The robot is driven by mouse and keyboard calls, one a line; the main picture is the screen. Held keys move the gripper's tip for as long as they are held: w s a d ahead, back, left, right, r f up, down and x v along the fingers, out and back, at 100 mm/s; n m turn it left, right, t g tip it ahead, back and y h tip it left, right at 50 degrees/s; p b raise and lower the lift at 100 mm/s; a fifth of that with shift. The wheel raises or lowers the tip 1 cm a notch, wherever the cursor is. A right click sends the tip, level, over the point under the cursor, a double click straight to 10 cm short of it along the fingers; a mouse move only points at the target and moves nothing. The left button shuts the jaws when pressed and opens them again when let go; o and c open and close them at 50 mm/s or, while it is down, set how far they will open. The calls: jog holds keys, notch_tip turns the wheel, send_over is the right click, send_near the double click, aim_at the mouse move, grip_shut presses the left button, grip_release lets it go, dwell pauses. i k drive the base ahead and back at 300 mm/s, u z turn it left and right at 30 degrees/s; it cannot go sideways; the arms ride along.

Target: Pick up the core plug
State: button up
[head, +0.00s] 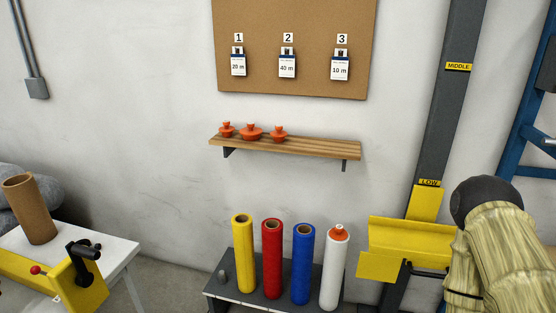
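Three orange core plugs sit on the left half of the wooden wall shelf (325,148) in the head view: a small left one (227,130), a wide middle one (251,133) and a right one (278,134). Each has a knob on top. Another orange plug (338,233) sits in the top end of the white roll (334,272). The frame does not show which plug the task means. My gripper is not in view.
Yellow (243,254), red (272,261) and blue (302,266) rolls with open tops stand beside the white roll on a dark low bench (224,295). A yellow bracket (405,248) stands right of them. A brown tube (30,210) stands at left. The shelf's right half is clear.

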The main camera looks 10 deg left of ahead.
aim_at(251, 133)
jog(key=u, duration=2.65)
jog(key=k, duration=0.8)
jog(key=u, duration=0.85)
jog(key=k, duration=0.45)
jog(key=z, duration=0.6)
jog(key=i, duration=0.75)
jog(key=z, duration=1.35)
jog(key=i, duration=1.1)
jog(key=z, duration=0.4)
